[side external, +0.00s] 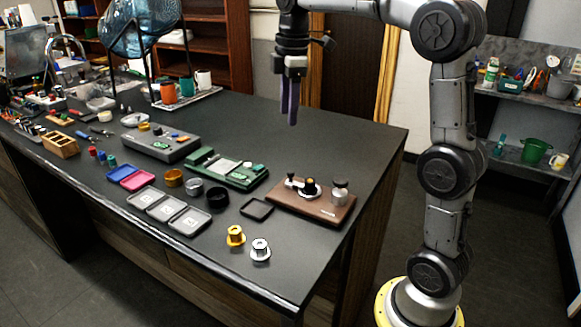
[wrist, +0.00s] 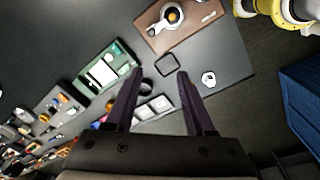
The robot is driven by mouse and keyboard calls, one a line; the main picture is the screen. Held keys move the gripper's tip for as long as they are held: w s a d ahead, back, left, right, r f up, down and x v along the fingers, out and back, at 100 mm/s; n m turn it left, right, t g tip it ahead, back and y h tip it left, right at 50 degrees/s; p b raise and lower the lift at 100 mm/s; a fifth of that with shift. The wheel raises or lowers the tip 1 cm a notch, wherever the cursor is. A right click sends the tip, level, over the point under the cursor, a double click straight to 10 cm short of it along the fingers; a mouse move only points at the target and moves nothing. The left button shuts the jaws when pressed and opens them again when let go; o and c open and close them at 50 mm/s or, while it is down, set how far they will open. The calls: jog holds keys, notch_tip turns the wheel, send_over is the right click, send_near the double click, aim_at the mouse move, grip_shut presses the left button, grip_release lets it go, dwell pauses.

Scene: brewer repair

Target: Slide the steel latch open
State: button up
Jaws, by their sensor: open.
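A brown wooden base (side external: 327,213) sits near the table's right edge. It carries a dark round part with a gold rim (side external: 311,187), a small black-knobbed piece and a steel cylinder (side external: 339,196). The base also shows at the top of the wrist view (wrist: 156,34). I cannot make out which piece is the steel latch. A green device (side external: 238,177) with pale parts lies left of the base. My gripper (side external: 292,115) is open and empty, fingers pointing down, high above the table and clear of both. Its two dark purple fingers spread apart in the wrist view (wrist: 160,72).
A black square frame (side external: 257,209), a gold flanged part (side external: 236,237) and a silver one (side external: 260,250) lie in front of the base. Grey trays (side external: 168,208), round rings and a grey device (side external: 160,143) stand further left. The table behind the base is clear.

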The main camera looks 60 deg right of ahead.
jog(key=g, duration=0.1)
send_over(290, 172)
notch_tip(290, 172, down, 4)
jog(key=shift+m, duration=0.4)
notch_tip(290, 172, down, 14)
jog(key=shift+d+f, duration=0.1)
grip_shut()
dwell(1.1)
